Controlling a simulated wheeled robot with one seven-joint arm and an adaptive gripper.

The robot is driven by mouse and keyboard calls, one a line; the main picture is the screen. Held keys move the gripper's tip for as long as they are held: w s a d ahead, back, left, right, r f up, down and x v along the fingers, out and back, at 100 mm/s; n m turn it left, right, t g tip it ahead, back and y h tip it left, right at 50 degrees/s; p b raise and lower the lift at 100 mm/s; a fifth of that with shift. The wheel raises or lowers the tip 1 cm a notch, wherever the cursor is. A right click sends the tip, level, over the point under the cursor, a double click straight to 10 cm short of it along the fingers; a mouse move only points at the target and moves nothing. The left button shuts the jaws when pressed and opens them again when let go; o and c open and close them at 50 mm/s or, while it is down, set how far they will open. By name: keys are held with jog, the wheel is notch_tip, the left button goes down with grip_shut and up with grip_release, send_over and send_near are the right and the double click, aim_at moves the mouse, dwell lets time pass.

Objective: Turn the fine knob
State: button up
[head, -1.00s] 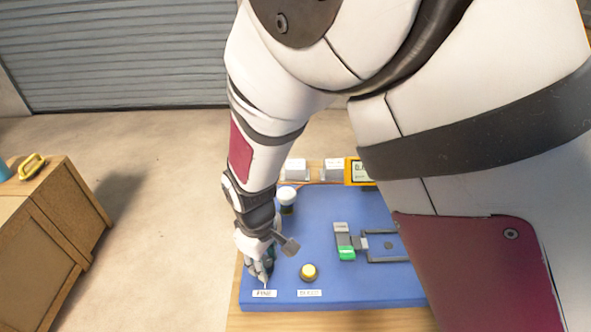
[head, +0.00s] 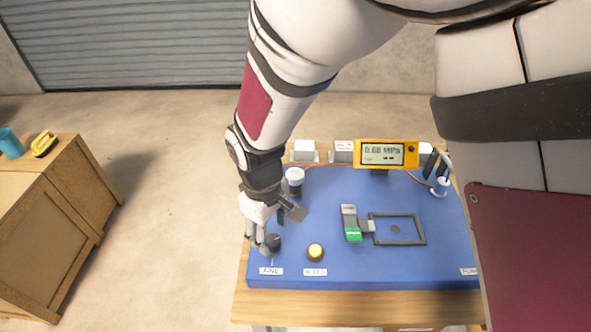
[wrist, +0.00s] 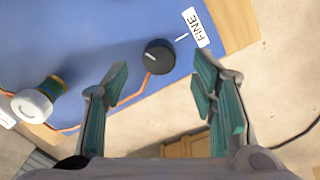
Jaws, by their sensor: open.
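The fine knob (head: 274,242) is a small dark knob on the left front of the blue panel (head: 380,270), behind its FINE label (head: 271,271). In the wrist view the black knob (wrist: 159,56) has a light pointer line, and the FINE label (wrist: 196,27) lies beyond it. My gripper (head: 262,243) is just beside the knob at the panel's left edge. In the wrist view my gripper (wrist: 160,80) is open and empty, with its teal-padded fingers apart and the knob ahead, between their lines. Contact with the knob does not show.
A white-capped fitting (head: 295,179) is behind my gripper. A grey frame with a green-ended slider (head: 352,225) sits mid-panel. The yellow gauge (head: 386,153) reads 0.68 MPa. A wooden cabinet (head: 60,220) stands left; floor between is clear.

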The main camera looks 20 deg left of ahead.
aim_at(272, 242)
notch_tip(272, 242, up, 8)
jog(key=shift+s, duration=0.1)
dwell(0.4)
jog(key=w+d+r+m+t+y, duration=0.1)
jog(key=d+r+m, duration=0.2)
jog(key=d+r, duration=0.45)
jog(key=w+d+r+m+t, duration=0.1)
jog(key=d+r+m, duration=0.3)
jog(key=d, duration=0.7)
jog(key=s+d+r+m+t, duration=0.1)
jog(key=s+d+r+m, duration=0.1)
jog(key=s+d, duration=0.3)
jog(key=s+d+r+m+t+h, duration=0.1)
jog(key=s+d+r+m, duration=0.2)
jog(key=d, duration=0.8)
jog(key=shift+s+m, duration=1)
jog(key=shift+s, duration=0.25)
